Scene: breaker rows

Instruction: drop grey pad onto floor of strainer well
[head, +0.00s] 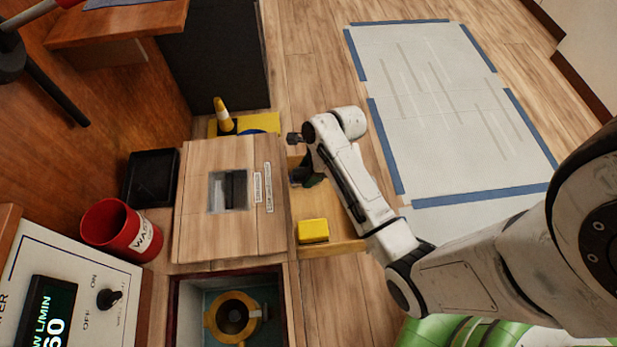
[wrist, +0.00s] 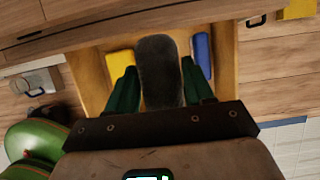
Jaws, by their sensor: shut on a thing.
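My gripper (head: 304,173) is at the open wooden drawer (head: 340,247) in the head view. In the wrist view its green fingers (wrist: 160,90) are shut on the dark grey pad (wrist: 158,72), one on each side. Whether the pad touches the drawer floor I cannot tell. I cannot make out the pad in the head view. A square recess (head: 182,322) at the bottom of the head view holds a yellow ring-shaped fitting (head: 213,318) with a dark centre; it looks like the strainer well. Its floor is partly hidden by the fitting.
A yellow block (head: 313,230) and a blue block (wrist: 202,52) lie in the drawer beside the pad. The wooden top has a rectangular opening (head: 228,190). A red waste bin (head: 112,228), black tray (head: 151,178) and control panel (head: 75,270) stand left.

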